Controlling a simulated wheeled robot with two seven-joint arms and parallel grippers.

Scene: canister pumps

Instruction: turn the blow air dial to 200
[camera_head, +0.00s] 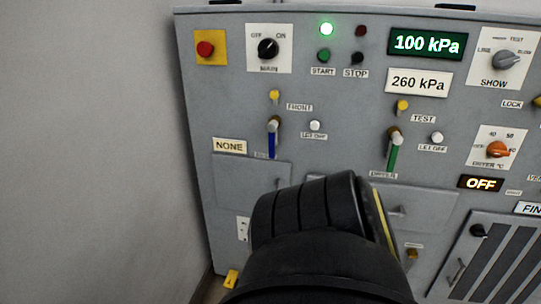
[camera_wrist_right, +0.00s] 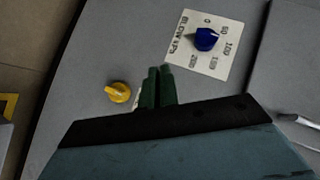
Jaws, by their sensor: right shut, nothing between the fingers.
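The blue blow air dial (camera_wrist_right: 206,39) sits on a white label plate (camera_wrist_right: 183,46) at the top of the right wrist view. Numbers up to 200 are printed around it; I cannot tell for sure which one the knob points at. My right gripper (camera_wrist_right: 158,70) is shut and empty. In the picture its fingertips are below and left of the dial, apart from it. The dial is not visible in the head view. My left gripper is not in view.
A yellow knob (camera_wrist_right: 118,92) is left of my right fingers. In the head view, the grey panel (camera_head: 345,100) carries a 100 kPa display (camera_head: 427,43), a 260 kPa sign (camera_head: 418,82) and an orange dryer dial (camera_head: 498,149). A black arm link of mine covers the lower middle.

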